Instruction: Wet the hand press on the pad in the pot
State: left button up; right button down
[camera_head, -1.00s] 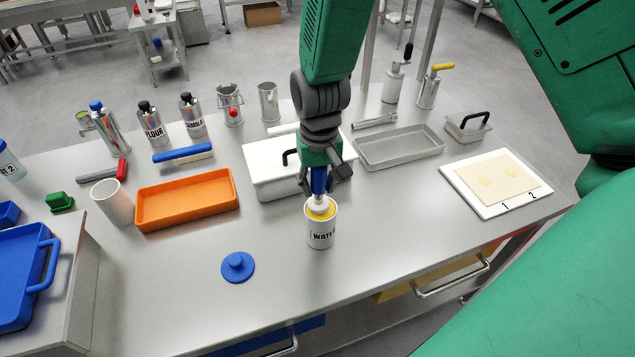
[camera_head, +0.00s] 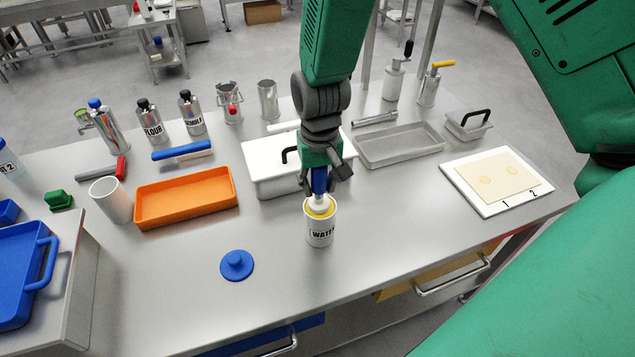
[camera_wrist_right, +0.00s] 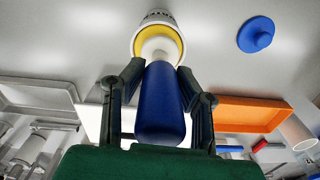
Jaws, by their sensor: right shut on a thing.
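The hand press has a blue handle (camera_wrist_right: 160,105) and a white lower part (camera_head: 321,203). My right gripper (camera_head: 322,180) is shut on the blue handle and holds it upright over the pot. The pot (camera_head: 320,231) is white, labelled WATER, and stands on the table with a yellow pad (camera_wrist_right: 142,42) in its mouth. The white end of the press is at the pad inside the rim; whether it presses down on it I cannot tell. A blue knobbed lid (camera_head: 237,265) lies on the table left of the pot. My left gripper is not in view.
An orange tray (camera_head: 140,212) and a white lidded box (camera_head: 258,187) stand behind the pot. A grey tray (camera_head: 430,151) and a white board (camera_head: 482,210) with a pasta sheet (camera_head: 515,187) are to the right. The table front right of the pot is clear.

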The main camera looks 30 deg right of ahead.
jog(key=shift+d, duration=0.2)
jog(key=shift+s+a+f+p, duration=0.15)
jog(key=shift+p, duration=0.15)
dwell(0.9)
notch_tip(320, 180, up, 2)
jog(key=shift+p, duration=1)
notch_tip(320, 180, up, 5)
jog(key=p, duration=0.5)
jog(key=shift+w, duration=0.2)
